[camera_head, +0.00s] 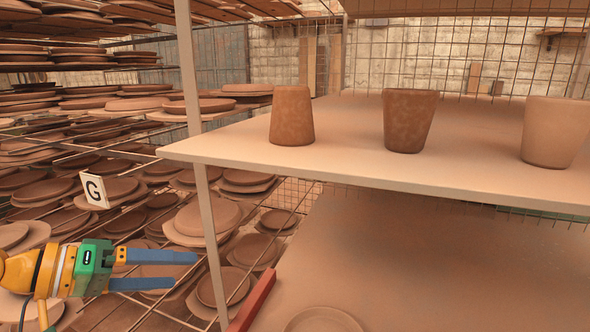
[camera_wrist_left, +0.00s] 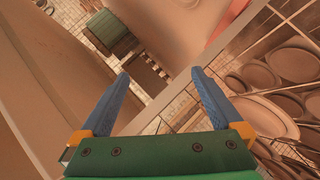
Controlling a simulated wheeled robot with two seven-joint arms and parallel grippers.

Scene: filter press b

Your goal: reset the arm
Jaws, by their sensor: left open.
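My left gripper (camera_head: 155,271) is at the lower left of the head view, with its blue fingers pointing right. The fingers are apart and nothing is between them. It is in front of the wire rack of clay plates, to the left of the rack's pale post. The left wrist view also shows the open, empty gripper (camera_wrist_left: 160,90). My right gripper is in neither view.
Three clay cups, (camera_head: 292,115), (camera_head: 409,120) and (camera_head: 556,132), stand on the upper shelf (camera_head: 250,147). A pale post (camera_head: 207,215) stands right of my gripper. A red bar (camera_head: 252,303) and a plate (camera_head: 323,320) are below. A "G" card (camera_head: 94,191) hangs on the rack.

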